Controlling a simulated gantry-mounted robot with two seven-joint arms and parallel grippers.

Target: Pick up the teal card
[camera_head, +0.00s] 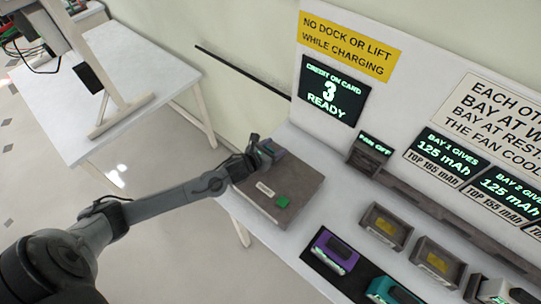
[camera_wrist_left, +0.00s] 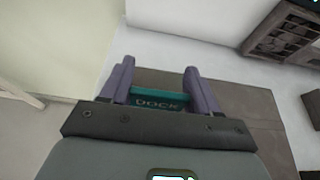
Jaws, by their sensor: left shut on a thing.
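My left gripper (camera_head: 264,154) reaches over the far left corner of a brown box (camera_head: 290,184) on the white bench. In the left wrist view its two purple-grey fingers (camera_wrist_left: 160,90) are shut on a teal piece, the teal card (camera_wrist_left: 160,91). In the head view the gripper mostly hides the card. The brown box has a green button (camera_head: 282,201) and a pale label. My right gripper is not in view.
A purple pack (camera_head: 333,252) and a teal pack (camera_head: 392,292) lie on a black mat at the front. Two bays with yellow inside (camera_head: 384,227) stand right of the box. A sign panel (camera_head: 335,90) rises behind. A white table (camera_head: 110,90) stands at left.

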